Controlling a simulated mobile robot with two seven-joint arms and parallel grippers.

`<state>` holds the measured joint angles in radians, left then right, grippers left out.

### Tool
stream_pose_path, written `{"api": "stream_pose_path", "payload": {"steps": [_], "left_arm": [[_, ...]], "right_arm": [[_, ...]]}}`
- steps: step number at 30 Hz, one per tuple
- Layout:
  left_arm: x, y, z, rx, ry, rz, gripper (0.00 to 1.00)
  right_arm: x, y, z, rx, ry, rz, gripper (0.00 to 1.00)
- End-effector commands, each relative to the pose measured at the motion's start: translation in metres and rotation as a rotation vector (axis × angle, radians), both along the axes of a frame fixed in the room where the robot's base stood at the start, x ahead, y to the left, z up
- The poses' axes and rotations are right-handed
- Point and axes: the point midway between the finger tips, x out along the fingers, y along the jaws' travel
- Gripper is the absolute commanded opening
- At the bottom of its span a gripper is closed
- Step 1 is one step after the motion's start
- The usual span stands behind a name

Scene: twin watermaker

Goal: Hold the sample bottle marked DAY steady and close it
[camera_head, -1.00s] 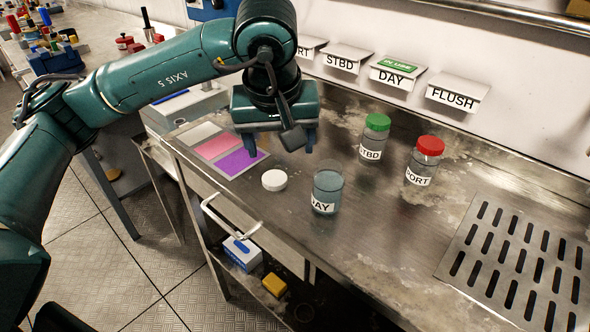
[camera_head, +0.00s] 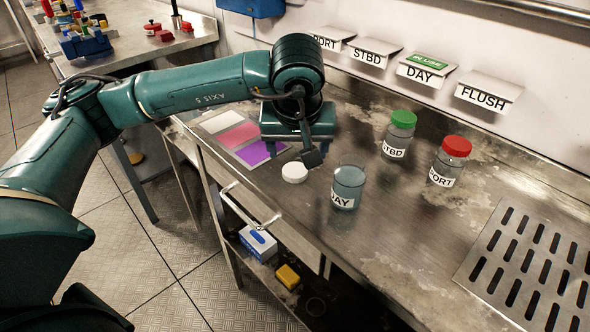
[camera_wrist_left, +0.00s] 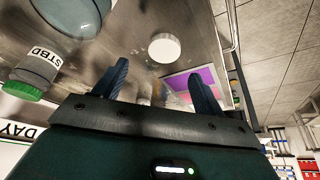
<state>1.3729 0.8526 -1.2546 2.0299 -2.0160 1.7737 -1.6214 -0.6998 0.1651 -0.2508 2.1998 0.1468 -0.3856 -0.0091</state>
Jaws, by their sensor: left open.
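The DAY sample bottle (camera_head: 347,188) stands upright and uncapped on the steel bench, with bluish liquid in it. A white cap (camera_head: 294,172) lies on the bench just left of the bottle; it also shows in the left wrist view (camera_wrist_left: 164,47). My left gripper (camera_head: 297,152) is above the bench behind the cap, open and empty. Its two dark fingers (camera_wrist_left: 158,85) stand apart in the left wrist view, with the cap beyond them. A clear bottle fills the upper left corner there, partly cut off. My right gripper is not in view.
The green-capped STBD bottle (camera_head: 398,136) and red-capped PORT bottle (camera_head: 449,163) stand right of the DAY bottle. A slotted drain plate (camera_head: 530,268) lies further right. A colour card (camera_head: 238,139) lies left. Labelled holders, one reading DAY (camera_head: 426,71), line the wall.

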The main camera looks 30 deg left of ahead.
Motion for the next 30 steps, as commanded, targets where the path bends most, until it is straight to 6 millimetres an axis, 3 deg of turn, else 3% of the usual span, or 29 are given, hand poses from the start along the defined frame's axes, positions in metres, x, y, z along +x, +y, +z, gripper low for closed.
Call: {"api": "stream_pose_path", "payload": {"steps": [12, 22, 30], "left_arm": [[0.002, 0.001, -0.006, 0.000, 0.000, 0.000, 0.70], [0.008, 0.011, -0.049, 0.000, 0.003, 0.000, 0.70], [0.011, 0.012, -0.055, 0.000, 0.000, -0.001, 0.70]], "right_arm": [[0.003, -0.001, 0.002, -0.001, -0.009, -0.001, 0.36], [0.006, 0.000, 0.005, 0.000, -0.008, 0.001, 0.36], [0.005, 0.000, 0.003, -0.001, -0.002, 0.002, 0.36]]}}
